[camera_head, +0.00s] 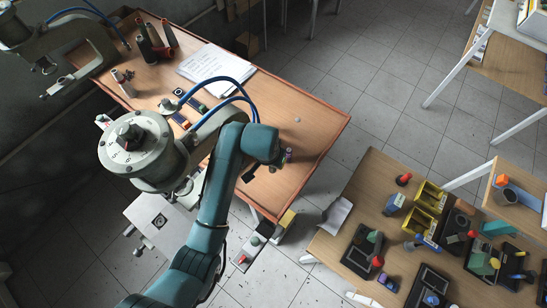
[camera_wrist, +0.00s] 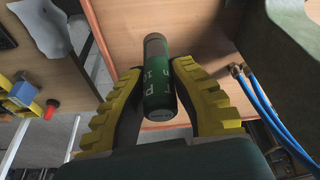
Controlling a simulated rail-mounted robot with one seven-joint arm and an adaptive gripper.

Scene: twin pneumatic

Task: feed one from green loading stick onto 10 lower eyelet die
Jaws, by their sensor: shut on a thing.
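My gripper (camera_wrist: 157,75) shows in the wrist view with its ridged yellow and black fingers closed on both sides of the green loading stick (camera_wrist: 158,88). The stick is a dark green cylinder with pale lettering and a greyish end, held off the floor. In the head view my teal arm hides the gripper and most of what it holds. A press with a round numbered dial (camera_head: 133,141) stands left of my arm. A pale plate with a round dark-centred part (camera_head: 159,221) lies below it. I cannot tell which part is the 10 lower eyelet die.
A wooden table (camera_head: 312,128) behind the press carries papers (camera_head: 214,64), spools and small parts. Blue hoses (camera_head: 228,81) arch over it. A second press arm (camera_head: 75,45) is at upper left. A cluttered workbench (camera_head: 362,186) stands at lower right, with tiled floor between.

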